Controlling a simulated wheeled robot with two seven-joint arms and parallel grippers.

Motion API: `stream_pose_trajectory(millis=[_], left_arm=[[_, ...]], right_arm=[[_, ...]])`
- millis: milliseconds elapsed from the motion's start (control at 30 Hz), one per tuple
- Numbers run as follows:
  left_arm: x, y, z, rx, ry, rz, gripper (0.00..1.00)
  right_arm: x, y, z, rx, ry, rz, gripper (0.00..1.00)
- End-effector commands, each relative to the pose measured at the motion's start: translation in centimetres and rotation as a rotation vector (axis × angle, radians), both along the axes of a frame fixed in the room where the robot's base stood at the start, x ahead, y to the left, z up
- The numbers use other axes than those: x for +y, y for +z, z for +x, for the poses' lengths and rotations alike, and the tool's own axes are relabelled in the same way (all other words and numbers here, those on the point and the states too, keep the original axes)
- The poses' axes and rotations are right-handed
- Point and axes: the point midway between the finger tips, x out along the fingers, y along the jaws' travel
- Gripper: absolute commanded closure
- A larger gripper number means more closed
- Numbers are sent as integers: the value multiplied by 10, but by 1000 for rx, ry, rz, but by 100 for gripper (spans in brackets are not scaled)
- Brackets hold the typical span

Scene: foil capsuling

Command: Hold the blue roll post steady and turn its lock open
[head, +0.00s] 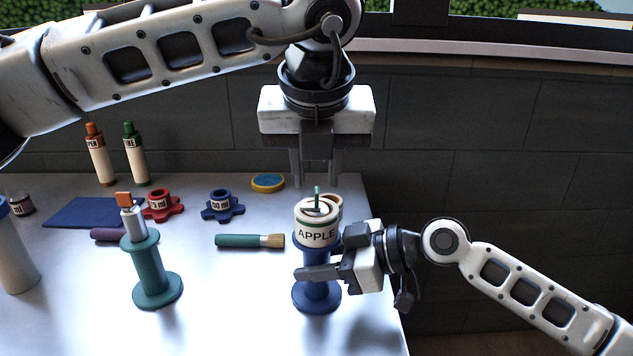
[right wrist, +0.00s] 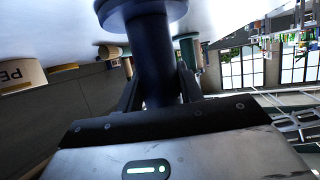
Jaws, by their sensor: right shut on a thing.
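The blue roll post (head: 316,297) stands upright near the table's right edge. A white roll labelled APPLE (head: 316,236) sits on top of it, with a small green upright piece (head: 317,193) at its top, which may be the lock. My right gripper (head: 318,272) is shut on the post's stem from the right, below the roll. In the right wrist view the blue stem (right wrist: 153,60) stands between the fingers. My left gripper (head: 315,178) points down, open and empty, above and behind the roll, its fingers apart from it.
A brush (head: 250,241), blue knob (head: 222,205), red knob (head: 162,204), yellow-rimmed blue disc (head: 268,182) and two bottles (head: 101,155) are behind. The front middle of the table is clear.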

Motion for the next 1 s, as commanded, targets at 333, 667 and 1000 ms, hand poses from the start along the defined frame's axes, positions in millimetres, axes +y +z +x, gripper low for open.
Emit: stream_pose_trajectory(millis=[333,667,1000], left_arm=[[0,-27,11,-1,0,0,73],[0,-27,11,0,0,0,100],[1,-27,11,0,-14,-1,100]], right_arm=[[0,0,0,1,0,0,100],[0,0,0,0,0,0,100],[0,0,0,0,-1,0,100]])
